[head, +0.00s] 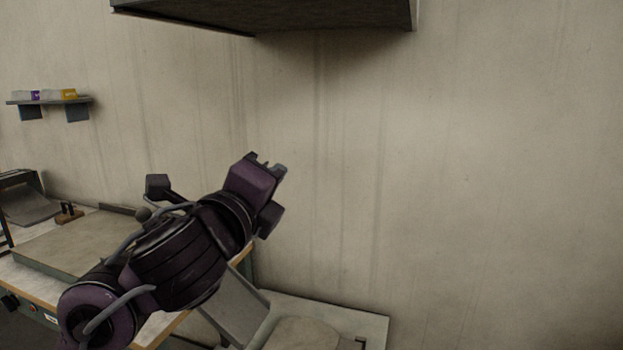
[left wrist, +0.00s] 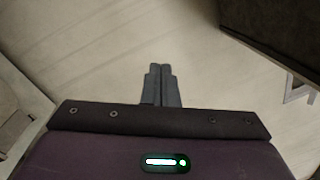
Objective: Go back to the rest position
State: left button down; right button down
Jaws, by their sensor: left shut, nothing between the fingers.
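My left gripper (head: 266,164) is raised in the middle of the head view, at the end of my arm coming in from the lower left. It points up toward the bare wall. In the left wrist view my left gripper (left wrist: 159,70) has its two fingers side by side, shut with nothing between them. No ladle or bowl shows in either view. My right gripper is not in view.
A dark overhead box (head: 270,14) hangs on the wall above the gripper. A small wall shelf (head: 50,99) is at the left. A workbench (head: 65,242) stands at the lower left, and a pale low surface (head: 340,315) lies below the arm. The wall at the right is clear.

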pick_arm(q)
jog(key=s+a+f+n+g+y, duration=0.3)
jog(key=f+n, duration=0.4)
jog(key=f, duration=0.6)
jog(key=a+f+n+g+y, duration=0.1)
jog(key=a+f+n+g, duration=0.45)
jog(key=f, duration=0.85)
jog(key=s+a+f+n+g+y, duration=0.1)
jog(key=s+a+f+n+g, duration=0.2)
jog(key=s+f+n, duration=0.5)
jog(key=s+a+f+n+g+y, duration=0.1)
jog(key=s+a+f+n+g, duration=0.3)
jog(key=s+f, duration=0.75)
jog(key=s+d+f+x, duration=0.1)
jog(key=s+x, duration=0.2)
jog(key=x, duration=1)
jog(key=s+x, duration=0.3)
jog(key=x, duration=1)
jog(key=s+a+f+g+p, duration=0.1)
jog(key=s+a+f, duration=0.2)
jog(key=s+f, duration=1.7)
jog(key=shift+s+a+f, duration=0.25)
jog(key=shift+s, duration=0.3)
